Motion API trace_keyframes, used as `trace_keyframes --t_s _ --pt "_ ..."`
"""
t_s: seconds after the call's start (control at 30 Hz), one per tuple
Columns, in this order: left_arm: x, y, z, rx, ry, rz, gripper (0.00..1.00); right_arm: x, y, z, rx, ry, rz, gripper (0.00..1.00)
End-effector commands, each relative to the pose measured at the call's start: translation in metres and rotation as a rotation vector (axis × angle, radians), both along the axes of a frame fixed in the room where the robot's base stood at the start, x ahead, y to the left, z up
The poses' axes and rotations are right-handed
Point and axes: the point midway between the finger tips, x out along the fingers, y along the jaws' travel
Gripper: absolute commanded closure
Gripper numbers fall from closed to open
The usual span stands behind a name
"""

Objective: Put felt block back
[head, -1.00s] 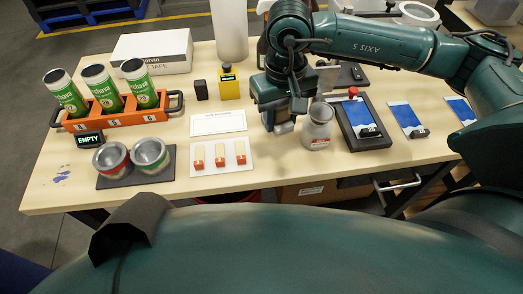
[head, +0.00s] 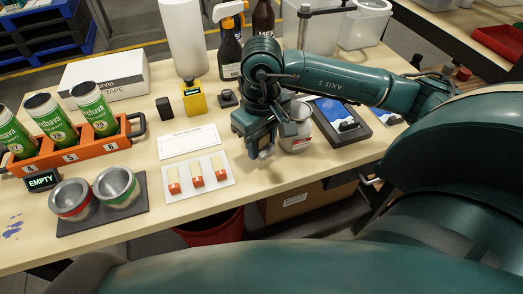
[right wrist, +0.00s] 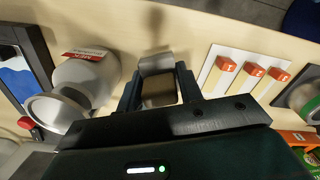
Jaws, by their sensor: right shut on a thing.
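My right gripper (head: 262,146) is low over the table, between the white card of wooden pieces and the grey bottle. In the right wrist view its two dark fingers (right wrist: 160,92) are closed on a small grey block (right wrist: 156,66), which I take as the felt block. The block's pale grey end also shows below the fingers in the head view (head: 267,152). Whether it touches the table is unclear. My left gripper is not in view.
A white card (head: 222,183) bears three red-ended wooden pieces. A grey bottle (head: 296,132) stands close right of my gripper, beside a dark pad device (head: 362,132).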

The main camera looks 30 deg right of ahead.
Motion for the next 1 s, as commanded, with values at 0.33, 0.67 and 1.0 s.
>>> trace_keyframes --t_s 0.33,0.67,1.0 --pt "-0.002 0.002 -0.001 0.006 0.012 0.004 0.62 0.0 0.0 -0.037 -0.001 0.0 0.0 0.85" --pt "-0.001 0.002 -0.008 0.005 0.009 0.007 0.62 0.0 0.0 -0.042 -0.001 0.0 0.0 0.85" --pt "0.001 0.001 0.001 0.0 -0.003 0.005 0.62 0.0 0.0 -0.039 0.0 0.001 0.0 0.42"
